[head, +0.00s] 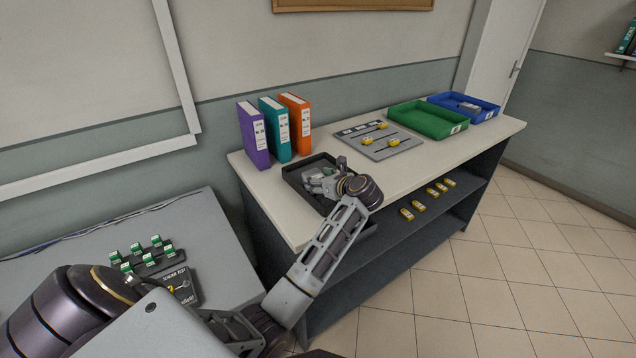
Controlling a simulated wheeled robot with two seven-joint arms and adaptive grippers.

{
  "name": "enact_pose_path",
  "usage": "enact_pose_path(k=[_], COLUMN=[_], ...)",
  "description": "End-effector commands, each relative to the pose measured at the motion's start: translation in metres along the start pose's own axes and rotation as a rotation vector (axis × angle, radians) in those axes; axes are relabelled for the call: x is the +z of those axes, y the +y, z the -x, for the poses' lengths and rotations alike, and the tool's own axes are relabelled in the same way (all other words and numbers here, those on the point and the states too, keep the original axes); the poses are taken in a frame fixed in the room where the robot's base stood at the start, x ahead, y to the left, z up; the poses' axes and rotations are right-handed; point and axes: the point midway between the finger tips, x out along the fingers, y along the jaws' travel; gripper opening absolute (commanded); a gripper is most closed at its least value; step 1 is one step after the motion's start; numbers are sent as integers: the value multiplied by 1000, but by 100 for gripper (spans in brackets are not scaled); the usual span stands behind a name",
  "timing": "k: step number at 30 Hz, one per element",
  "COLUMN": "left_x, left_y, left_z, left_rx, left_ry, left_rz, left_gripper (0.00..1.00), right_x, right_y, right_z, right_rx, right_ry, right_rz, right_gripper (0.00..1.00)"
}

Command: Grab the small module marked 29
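No number 29 is legible at this size. Several small green modules with white labels (137,248) stand on a dark rack on the grey table at lower left. A dark tray (290,178) sits at the near left of the pale bench, with a small greenish thing partly visible inside. My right gripper is out of view.
Purple, teal and orange binders (272,130) stand behind the tray. A grey board (381,140) with yellow-handled pieces, a green tray (428,119) and a blue tray (487,111) lie farther right. Several yellow pieces (419,205) are on the shelf below. A dark sign (178,287) lies beside the rack.

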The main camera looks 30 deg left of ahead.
Motion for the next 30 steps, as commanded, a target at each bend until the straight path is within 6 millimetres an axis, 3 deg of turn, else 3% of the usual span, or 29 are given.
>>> enact_pose_path(k=[10,24,30], left_x=[16,76,91], left_y=[-1,-1,0], left_z=[7,32,38], left_rx=[-2,-2,-1], left_ry=[-1,-1,-1], left_rz=[5,6,3], left_gripper=[22,22,22], right_x=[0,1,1], right_y=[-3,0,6], right_z=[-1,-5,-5], right_rx=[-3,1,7], right_ry=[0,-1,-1], right_rz=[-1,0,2], right_gripper=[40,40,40])
